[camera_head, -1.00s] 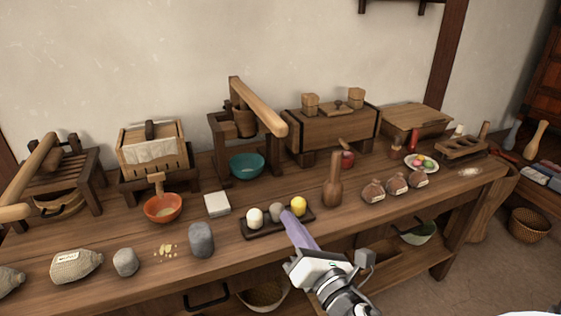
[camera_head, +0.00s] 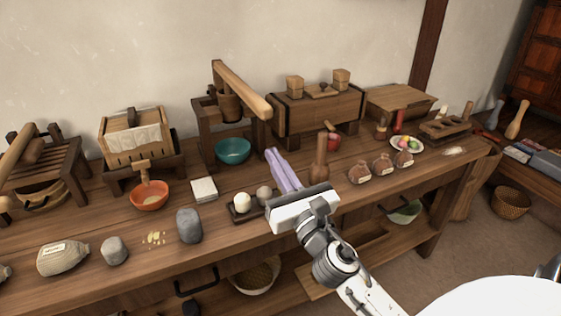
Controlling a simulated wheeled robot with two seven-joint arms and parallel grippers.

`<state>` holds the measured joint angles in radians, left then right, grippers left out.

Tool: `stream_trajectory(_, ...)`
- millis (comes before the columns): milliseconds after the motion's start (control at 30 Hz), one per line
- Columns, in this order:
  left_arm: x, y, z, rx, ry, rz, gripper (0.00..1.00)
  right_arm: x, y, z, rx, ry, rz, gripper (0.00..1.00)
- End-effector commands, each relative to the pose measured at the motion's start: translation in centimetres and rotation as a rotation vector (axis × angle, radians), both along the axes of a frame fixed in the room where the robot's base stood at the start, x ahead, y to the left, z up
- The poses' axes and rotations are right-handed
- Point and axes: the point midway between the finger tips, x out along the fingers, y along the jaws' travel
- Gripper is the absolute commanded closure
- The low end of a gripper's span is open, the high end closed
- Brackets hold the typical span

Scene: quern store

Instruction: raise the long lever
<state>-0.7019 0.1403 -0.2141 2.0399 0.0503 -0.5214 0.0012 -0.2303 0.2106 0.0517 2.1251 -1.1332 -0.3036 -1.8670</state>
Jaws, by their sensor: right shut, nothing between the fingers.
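A long wooden lever (camera_head: 240,88) is the pale beam on top of a dark wooden press frame (camera_head: 205,122) near the back of the bench. It slopes down from its raised back end to a rounded front end at the right. A teal bowl (camera_head: 233,151) stands below it. My right gripper (camera_head: 271,153) has purple fingers, shut and empty, pointing up and back. In the picture its tips are below the lever's front end and apart from it. My left gripper is not in view.
A dark tray (camera_head: 238,220) with pale balls is partly hidden by my right gripper. A wooden pestle (camera_head: 319,158) stands just right of the fingers. A wooden chest (camera_head: 318,112) is right of the press. Another beam press (camera_head: 62,160) stands far left.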

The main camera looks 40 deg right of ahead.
Motion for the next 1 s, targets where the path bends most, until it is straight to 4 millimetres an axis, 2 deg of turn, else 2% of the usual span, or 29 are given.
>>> stream_trajectory(100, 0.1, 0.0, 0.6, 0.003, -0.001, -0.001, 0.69, 2.7, -0.6, 1.1, -0.002, -0.004, 0.000, 1.00)
stream_trajectory(267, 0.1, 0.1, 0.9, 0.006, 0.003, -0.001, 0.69, 5.5, -1.4, 2.1, -0.002, -0.003, 0.000, 1.00)
stream_trajectory(333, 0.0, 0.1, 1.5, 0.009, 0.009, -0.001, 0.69, 5.2, -1.2, 3.5, -0.002, -0.002, 0.001, 1.00)
stream_trajectory(500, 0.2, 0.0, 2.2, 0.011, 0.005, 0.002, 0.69, 5.1, -1.2, 5.0, 0.000, -0.001, 0.001, 1.00)
stream_trajectory(1000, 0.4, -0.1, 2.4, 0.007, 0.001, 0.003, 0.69, 5.2, -1.2, 5.4, 0.001, 0.000, 0.000, 1.00)
